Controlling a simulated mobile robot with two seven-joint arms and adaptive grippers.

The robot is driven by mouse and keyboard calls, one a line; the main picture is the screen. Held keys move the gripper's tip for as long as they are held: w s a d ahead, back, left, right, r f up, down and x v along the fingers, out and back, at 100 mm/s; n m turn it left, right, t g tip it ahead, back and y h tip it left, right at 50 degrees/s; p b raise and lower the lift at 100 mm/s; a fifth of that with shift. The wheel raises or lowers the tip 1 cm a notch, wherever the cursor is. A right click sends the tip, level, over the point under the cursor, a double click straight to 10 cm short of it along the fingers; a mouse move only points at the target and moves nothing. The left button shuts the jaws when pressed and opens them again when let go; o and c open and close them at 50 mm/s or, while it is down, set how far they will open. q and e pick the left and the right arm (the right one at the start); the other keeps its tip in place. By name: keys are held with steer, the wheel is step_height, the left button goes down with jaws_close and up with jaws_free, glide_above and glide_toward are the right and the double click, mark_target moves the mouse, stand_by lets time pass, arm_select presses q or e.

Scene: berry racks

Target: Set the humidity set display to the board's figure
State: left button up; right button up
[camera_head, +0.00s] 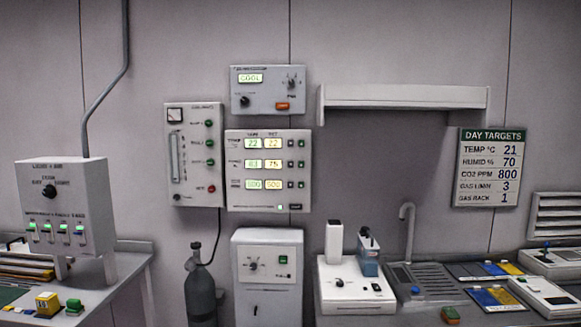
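The wall panel (235,200) has three rows of lit displays in two columns, with small buttons to the right of each row. The humidity set display (273,164) is the right one in the middle row and appears to read 75. The display to its left (252,164) is blurred, perhaps 63. The middle-row buttons (296,164) are dark and small. The DAY TARGETS board (490,168) on the right wall reads HUMID % 70, with TEMP 21 and CO2 800. Neither of my grippers is in view.
A control box (268,103) reading COOL hangs above the panel, and a flowmeter panel (195,180) hangs to its left. Below stand a white cabinet (267,290) and a dark gas cylinder (201,293). Benches with equipment stand at left and right; a shelf (405,97) juts out at right.

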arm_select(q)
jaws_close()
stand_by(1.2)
